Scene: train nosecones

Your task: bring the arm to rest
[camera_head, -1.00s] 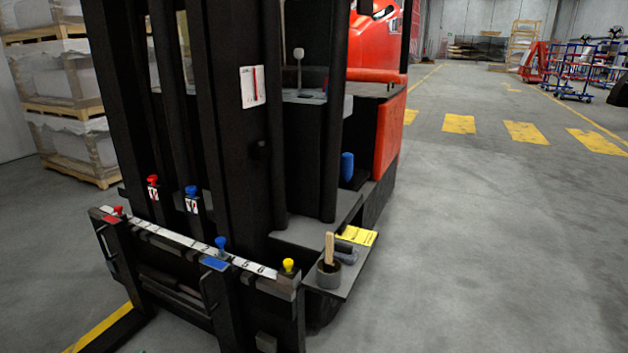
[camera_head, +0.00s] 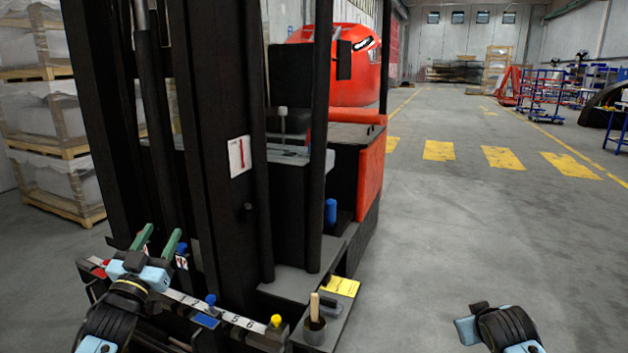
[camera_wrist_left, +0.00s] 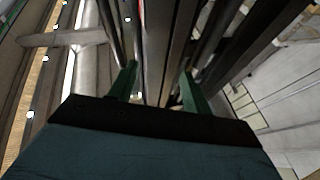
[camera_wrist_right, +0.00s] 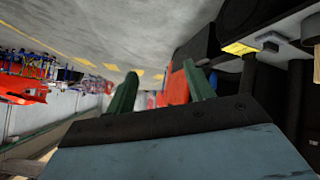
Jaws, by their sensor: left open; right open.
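My left gripper (camera_head: 157,241) is in the lower left of the head view, in front of the forklift's black mast, with two green fingers spread apart. In the left wrist view its fingers (camera_wrist_left: 158,80) are apart with nothing between them. My right gripper's blue-and-black wrist shows at the lower right of the head view, over the floor; its fingers are hidden there. In the right wrist view the green fingers (camera_wrist_right: 160,90) are apart and empty. The two grippers are well apart.
The forklift (camera_head: 222,150) fills the left. Its numbered carriage bar (camera_head: 232,318) carries a blue knob (camera_head: 211,299) and a yellow knob (camera_head: 276,320). A side shelf holds a dark cup (camera_head: 314,331) with a wooden handle and a yellow card (camera_head: 340,286).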

